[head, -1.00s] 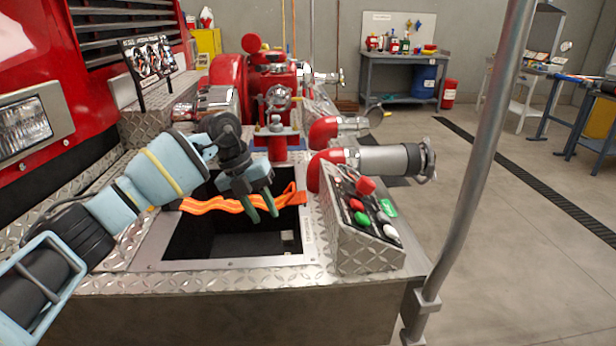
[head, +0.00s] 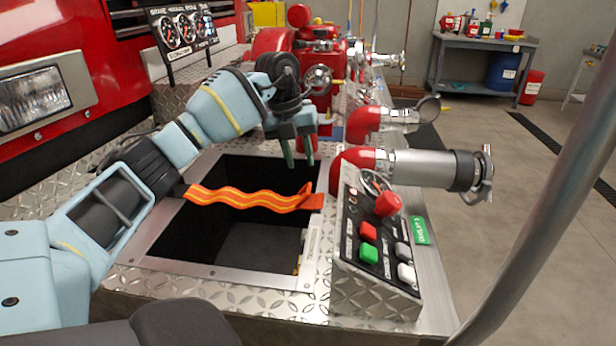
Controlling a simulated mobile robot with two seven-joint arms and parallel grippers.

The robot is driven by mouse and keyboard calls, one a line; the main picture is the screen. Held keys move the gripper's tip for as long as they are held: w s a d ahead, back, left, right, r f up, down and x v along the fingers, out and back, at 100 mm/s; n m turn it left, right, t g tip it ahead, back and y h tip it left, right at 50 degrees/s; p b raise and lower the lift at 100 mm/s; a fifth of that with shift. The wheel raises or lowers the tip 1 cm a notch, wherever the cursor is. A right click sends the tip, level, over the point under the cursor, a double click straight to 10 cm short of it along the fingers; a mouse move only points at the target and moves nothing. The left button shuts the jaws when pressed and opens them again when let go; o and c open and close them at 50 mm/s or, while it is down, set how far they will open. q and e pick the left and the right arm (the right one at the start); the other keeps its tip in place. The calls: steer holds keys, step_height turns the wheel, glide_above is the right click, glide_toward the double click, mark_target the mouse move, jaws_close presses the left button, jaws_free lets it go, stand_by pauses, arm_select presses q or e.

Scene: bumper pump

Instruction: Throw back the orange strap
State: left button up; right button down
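The orange strap (head: 245,199) is wavy, with yellow lines along it. It stretches across the open dark compartment (head: 213,271) in the diamond-plate deck, from the left rim to the right rim, where its end looks folded upward. My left gripper (head: 299,163) is over the far right part of the compartment, just beyond the strap in the picture. Its two green-tipped fingers point down with a gap between them and nothing held. The fingertips look clear of the strap. My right gripper is not in view.
A sloped control box (head: 375,245) with red, green and white buttons stands right of the compartment. Red pipes with a grey capped outlet (head: 425,168) are behind it. A grey pole (head: 545,200) rises at the right. A gauge panel (head: 180,32) stands at the back left.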

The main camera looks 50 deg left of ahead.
mark_target(308, 189)
arm_select(q)
steer(key=x, duration=0.5)
steer(key=shift+w+f+b, duration=0.1)
steer(key=shift+f+b, duration=0.1)
steer(key=shift+b, duration=0.2)
steer(key=shift+x, duration=0.8)
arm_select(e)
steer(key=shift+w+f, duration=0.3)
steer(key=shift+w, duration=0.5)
arm_select(q)
jaws_close()
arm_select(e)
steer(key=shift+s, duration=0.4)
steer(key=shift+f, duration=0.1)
